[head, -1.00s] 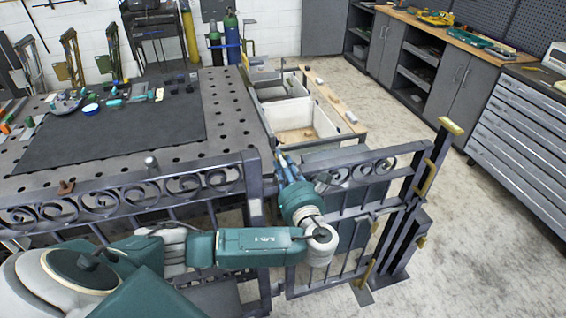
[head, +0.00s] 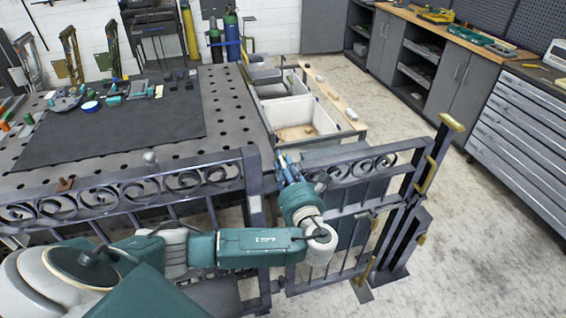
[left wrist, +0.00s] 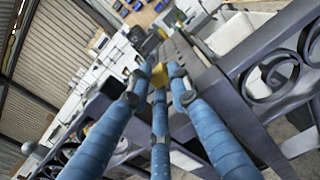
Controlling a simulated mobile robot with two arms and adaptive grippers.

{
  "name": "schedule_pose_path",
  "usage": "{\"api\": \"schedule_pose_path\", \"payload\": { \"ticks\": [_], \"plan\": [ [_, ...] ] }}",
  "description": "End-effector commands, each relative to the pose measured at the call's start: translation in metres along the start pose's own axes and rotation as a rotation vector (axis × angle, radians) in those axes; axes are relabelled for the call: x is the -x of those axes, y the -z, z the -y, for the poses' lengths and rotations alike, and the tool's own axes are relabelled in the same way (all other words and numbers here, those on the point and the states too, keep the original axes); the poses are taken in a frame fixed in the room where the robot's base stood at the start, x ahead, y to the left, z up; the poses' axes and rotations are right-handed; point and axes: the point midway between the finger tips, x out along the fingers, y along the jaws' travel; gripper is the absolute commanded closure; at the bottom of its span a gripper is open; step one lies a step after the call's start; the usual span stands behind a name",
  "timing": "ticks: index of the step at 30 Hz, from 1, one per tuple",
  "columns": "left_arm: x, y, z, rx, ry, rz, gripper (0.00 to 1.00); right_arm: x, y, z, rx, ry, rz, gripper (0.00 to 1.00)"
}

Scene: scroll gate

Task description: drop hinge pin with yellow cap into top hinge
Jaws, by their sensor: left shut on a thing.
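A scroll gate leaf (head: 345,168) stands to the right of the scroll fence panel (head: 120,190). My left gripper (head: 281,160) is at the top of the gap between the fence's end post (head: 252,172) and the gate. In the left wrist view, the left gripper (left wrist: 157,78) has its blue fingers closed around a yellow piece, the cap of the hinge pin (left wrist: 159,76). The pin's shaft is hidden. The top hinge cannot be made out behind the hand and wrist, so I cannot tell whether the pin is in it. My right gripper is out of view.
A perforated work table (head: 225,110) with a dark mat (head: 110,130) lies behind the fence. Open bins (head: 295,115) stand beyond the gap. Yellow latch parts (head: 450,122) are on the gate's far end. Clear floor (head: 480,220) lies to the right.

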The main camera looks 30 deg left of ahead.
Motion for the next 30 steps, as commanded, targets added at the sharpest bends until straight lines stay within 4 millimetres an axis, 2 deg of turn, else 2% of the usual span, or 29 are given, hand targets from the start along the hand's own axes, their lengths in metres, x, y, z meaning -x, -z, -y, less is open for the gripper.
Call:
{"api": "schedule_pose_path", "payload": {
  "ticks": [30],
  "plan": [
    [0.0,0.015,0.004,0.0,-0.001,0.0,1.0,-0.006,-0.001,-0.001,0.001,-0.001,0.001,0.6]
  ]
}}
